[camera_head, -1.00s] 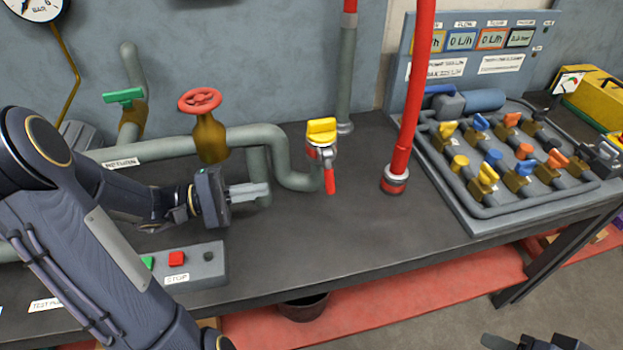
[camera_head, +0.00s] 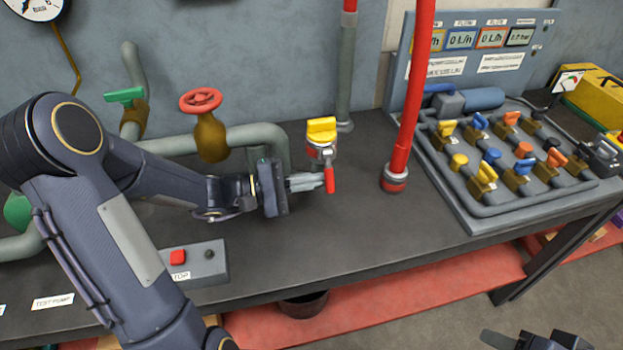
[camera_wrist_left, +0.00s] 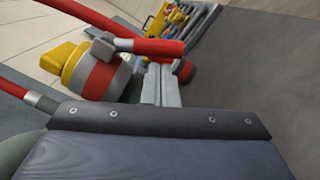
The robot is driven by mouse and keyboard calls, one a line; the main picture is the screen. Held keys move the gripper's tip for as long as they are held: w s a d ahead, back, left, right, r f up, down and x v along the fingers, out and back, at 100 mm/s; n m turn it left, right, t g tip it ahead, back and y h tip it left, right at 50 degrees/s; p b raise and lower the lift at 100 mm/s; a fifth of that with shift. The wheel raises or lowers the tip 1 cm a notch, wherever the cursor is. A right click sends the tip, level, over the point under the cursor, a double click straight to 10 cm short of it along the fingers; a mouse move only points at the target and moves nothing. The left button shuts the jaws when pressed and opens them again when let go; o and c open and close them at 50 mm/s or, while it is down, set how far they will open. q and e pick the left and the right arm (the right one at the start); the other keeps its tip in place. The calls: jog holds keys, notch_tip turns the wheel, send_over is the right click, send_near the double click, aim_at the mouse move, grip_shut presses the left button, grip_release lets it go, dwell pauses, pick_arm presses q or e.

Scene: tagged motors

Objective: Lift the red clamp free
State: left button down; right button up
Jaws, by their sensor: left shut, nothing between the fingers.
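The red clamp (camera_head: 329,180) hangs as a short red lever below the yellow cap (camera_head: 321,130) on the pipe end. In the left wrist view the red clamp (camera_wrist_left: 150,46) sticks out sideways from the red-and-grey collar, and the yellow cap (camera_wrist_left: 64,66) is at left. My left gripper (camera_head: 322,182) is shut and empty, its fingertips right at the clamp. In the left wrist view the fingers (camera_wrist_left: 161,78) reach up to the underside of the clamp; whether they touch it I cannot tell. A part of my right gripper (camera_head: 530,340) shows at the bottom edge, too cut off to judge.
A red upright pipe (camera_head: 406,110) stands right of the clamp. A valve board (camera_head: 470,215) with several coloured handles is further right. A red handwheel (camera_head: 200,100) is behind my left arm. A button box (camera_head: 208,262) lies near the front edge. The bench between is clear.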

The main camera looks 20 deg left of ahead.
pick_arm(q)
jog(key=shift+s+d+r+n+p, duration=0.1)
jog(key=shift+s+d+n+p, duration=0.25)
jog(key=shift+n, duration=0.45)
pick_arm(e)
jog(key=shift+r, duration=0.4)
pick_arm(q)
jog(key=shift+s+d+r+n+p, duration=0.1)
jog(key=shift+s+r+n+p, duration=0.15)
jog(key=shift+n+p, duration=0.45)
jog(key=s+r+n+p, duration=0.1)
jog(key=n+p, duration=0.2)
jog(key=s+d+r+n+p, duration=0.1)
jog(key=n+p, duration=0.2)
jog(key=n, duration=0.1)
jog(key=s+d+r+n+p, duration=0.1)
jog(key=n+p, duration=0.2)
jog(key=n, duration=0.1)
jog(key=shift+s+r+t, duration=0.15)
jog(key=shift+r+t, duration=0.25)
pick_arm(e)
notch_tip(320, 180, up, 10)
